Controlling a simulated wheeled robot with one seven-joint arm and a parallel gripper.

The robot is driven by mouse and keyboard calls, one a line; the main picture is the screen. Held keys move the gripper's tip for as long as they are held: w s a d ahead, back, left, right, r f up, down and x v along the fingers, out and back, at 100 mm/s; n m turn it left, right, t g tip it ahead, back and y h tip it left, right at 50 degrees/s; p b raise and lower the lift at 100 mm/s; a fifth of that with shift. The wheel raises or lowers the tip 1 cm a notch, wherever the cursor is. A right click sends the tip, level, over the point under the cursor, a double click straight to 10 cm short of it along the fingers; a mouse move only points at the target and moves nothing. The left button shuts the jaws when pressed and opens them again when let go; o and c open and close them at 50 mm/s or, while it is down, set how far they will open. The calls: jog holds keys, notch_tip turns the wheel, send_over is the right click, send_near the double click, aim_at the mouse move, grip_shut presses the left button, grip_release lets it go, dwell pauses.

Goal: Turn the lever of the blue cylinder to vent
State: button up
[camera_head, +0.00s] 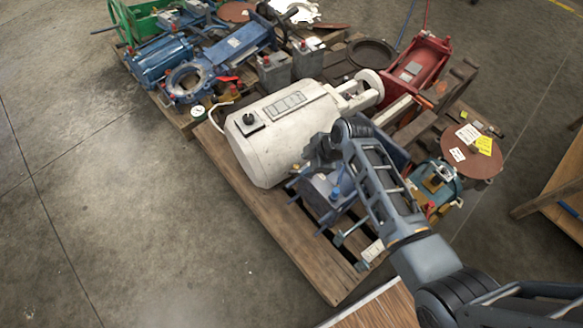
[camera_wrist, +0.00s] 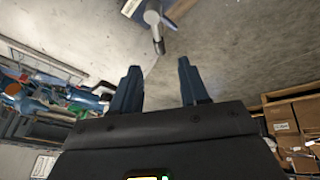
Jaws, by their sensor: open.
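Several blue bodies lie on the pallets, and I cannot tell for certain which is the task's blue cylinder. A ribbed blue cylinder (camera_head: 160,60) lies at the upper left of the head view, with a blue flanged valve body (camera_head: 188,82) beside it. No vent marking can be read. My gripper shows in the wrist view (camera_wrist: 158,67), with two dark fingers apart and nothing between them. A small grey lever-like part (camera_wrist: 153,20) shows beyond the fingertips, apart from them. In the head view my arm reaches over the near pallet and mostly hides the gripper.
A red frame (camera_head: 418,62) and a rusty disc (camera_head: 472,150) lie farther right. The concrete floor at left is clear.

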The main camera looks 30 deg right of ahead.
aim_at(295, 172)
jog(key=shift+b+x, duration=1)
jog(key=shift+x, duration=2.9)
jog(key=shift+w, duration=0.1)
jog(key=shift+c, duration=0.2)
grip_shut()
